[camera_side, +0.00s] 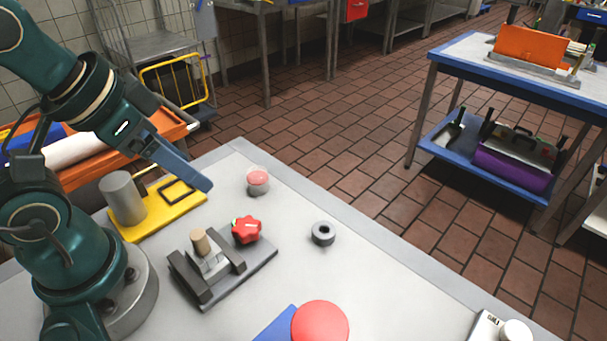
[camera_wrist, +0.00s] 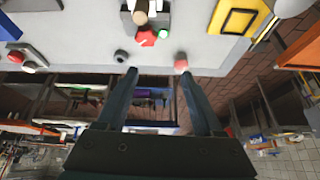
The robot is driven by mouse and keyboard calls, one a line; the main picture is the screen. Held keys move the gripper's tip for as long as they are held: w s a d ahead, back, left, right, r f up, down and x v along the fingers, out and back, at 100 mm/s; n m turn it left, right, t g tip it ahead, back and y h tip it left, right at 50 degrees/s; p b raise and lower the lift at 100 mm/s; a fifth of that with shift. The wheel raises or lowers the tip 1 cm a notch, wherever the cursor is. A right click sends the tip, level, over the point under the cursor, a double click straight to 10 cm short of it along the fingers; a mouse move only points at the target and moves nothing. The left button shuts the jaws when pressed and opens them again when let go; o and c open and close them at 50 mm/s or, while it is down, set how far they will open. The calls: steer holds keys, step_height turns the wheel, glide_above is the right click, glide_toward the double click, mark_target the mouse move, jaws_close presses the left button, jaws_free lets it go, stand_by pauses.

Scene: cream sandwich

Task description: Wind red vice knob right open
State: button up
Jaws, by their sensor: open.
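A small vice with dark jaws (camera_side: 221,281) sits on the grey table. A pale block with a wooden peg (camera_side: 200,241) stands between the jaws; I cannot tell how tightly they hold it. The lobed red vice knob (camera_side: 246,229) is at the vice's far right end. It also shows in the wrist view (camera_wrist: 146,39), near a green spot. My gripper (camera_side: 203,182) is above the table, up and left of the knob and apart from it. In the wrist view my gripper (camera_wrist: 156,77) has its two fingers wide apart with nothing between them.
A yellow plate (camera_side: 190,200) with a grey cylinder (camera_side: 123,198) lies behind the vice. A red-topped button (camera_side: 258,180), a dark grey ring (camera_side: 323,233) and a large red dome (camera_side: 320,322) stand around it. The table right of the ring is mostly clear.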

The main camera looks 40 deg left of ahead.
steer(key=m, duration=0.1)
steer(key=m+g, duration=0.5)
steer(key=m, duration=0.1)
glide_above(244, 226)
steer(key=f, duration=0.6)
steer(key=shift+w+a+f, duration=0.15)
steer(key=shift+w+f, duration=0.05)
steer(key=shift+f, duration=0.1)
steer(key=shift+s+f+g, duration=0.2)
steer(key=shift+f+g, duration=0.1)
steer(key=shift+f, duration=2.7)
jaws_close()
